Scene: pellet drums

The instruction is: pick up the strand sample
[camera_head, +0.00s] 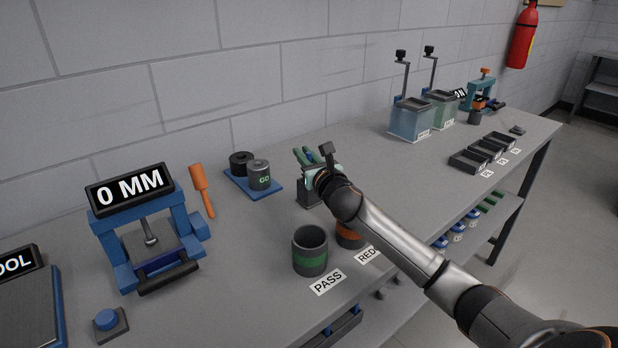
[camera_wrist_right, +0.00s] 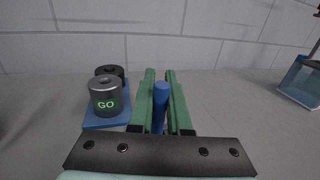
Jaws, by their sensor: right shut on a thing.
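My right gripper (camera_head: 302,155) reaches in from the right in the head view, above a dark block (camera_head: 308,193) on the bench. In the right wrist view, its two green fingers (camera_wrist_right: 160,88) are shut on a blue upright rod, which looks like the strand sample (camera_wrist_right: 160,106). The rod's lower end is hidden behind the dark gripper bar. I cannot tell whether the rod is clear of the block. My left gripper is not in view.
A GO gauge (camera_head: 259,174) on a blue tray (camera_head: 266,193) stands left of the gripper. An open PASS drum (camera_head: 310,251) and an orange-banded drum (camera_head: 349,236) stand in front. A blue press (camera_head: 150,248) is at left. Bench space behind the gripper is clear.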

